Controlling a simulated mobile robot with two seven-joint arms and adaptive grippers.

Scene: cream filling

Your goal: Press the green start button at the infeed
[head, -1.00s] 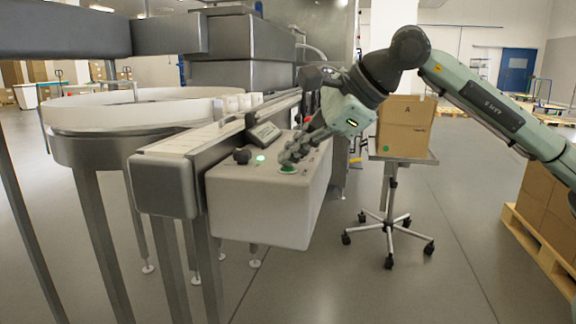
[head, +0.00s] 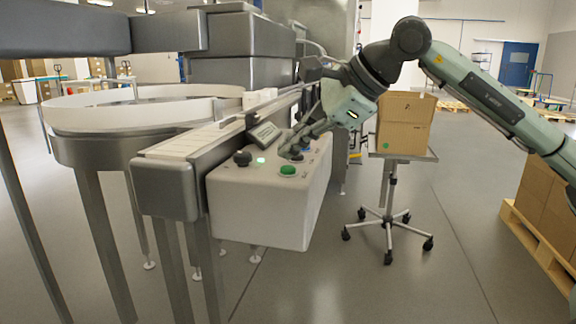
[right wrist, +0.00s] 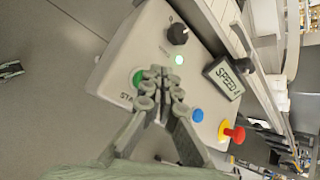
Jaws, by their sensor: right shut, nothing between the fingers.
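The green start button (head: 288,170) sits on top of the pale control box (head: 262,208) at the infeed, near its front edge. It also shows in the right wrist view (right wrist: 137,78), partly covered by the fingers. My right gripper (head: 290,154) is shut and empty. In the head view its fingertips are just behind and above the button, with the button's face visible. In the right wrist view the fingertips (right wrist: 153,88) lie beside the button. A small green lamp (head: 261,160) on the box is lit. My left gripper is not in view.
A black knob (head: 243,158), a speed display (head: 264,134), a blue button (right wrist: 197,115) and a red knob on a yellow base (right wrist: 231,133) share the box. The conveyor (head: 190,142) runs along its left. A cart (head: 391,185) with a carton (head: 405,123) stands to the right.

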